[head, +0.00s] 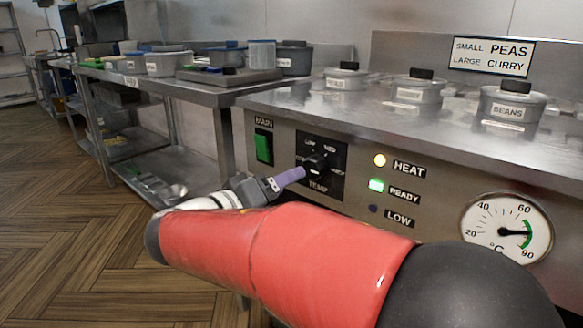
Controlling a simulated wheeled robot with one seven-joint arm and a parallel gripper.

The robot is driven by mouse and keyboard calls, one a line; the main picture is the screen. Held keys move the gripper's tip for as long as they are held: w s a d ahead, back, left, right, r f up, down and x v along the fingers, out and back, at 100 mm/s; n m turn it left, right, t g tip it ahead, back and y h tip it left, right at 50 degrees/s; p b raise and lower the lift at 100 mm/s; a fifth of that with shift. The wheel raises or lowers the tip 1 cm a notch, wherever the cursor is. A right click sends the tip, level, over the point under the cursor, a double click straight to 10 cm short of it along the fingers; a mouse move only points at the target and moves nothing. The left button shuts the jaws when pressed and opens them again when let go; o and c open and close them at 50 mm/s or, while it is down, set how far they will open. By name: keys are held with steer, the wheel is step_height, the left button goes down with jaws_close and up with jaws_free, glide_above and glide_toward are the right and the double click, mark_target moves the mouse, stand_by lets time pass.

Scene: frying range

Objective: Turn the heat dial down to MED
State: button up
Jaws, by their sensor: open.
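The heat dial (316,162) is a black knob on a black square plate marked TEMP, on the steel front panel of the range. Small white labels ring the knob; they are too small to read surely, and I cannot tell which one the knob points to. My gripper (302,173) has purple fingers and is open, with its tips right at the knob's lower left side. I cannot tell whether they touch it or stand around it. My red arm comes in from the lower right and hides the panel's lower part.
A green MAIN switch (263,147) is left of the dial. Lidded pots (411,92) stand above.

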mark_target(309, 169)
steer(key=x, duration=0.7)
steer(key=shift+w+d+r+p, duration=0.15)
steer(key=shift+w+r+p, duration=0.1)
steer(key=shift+p, duration=0.15)
steer(key=c, duration=1)
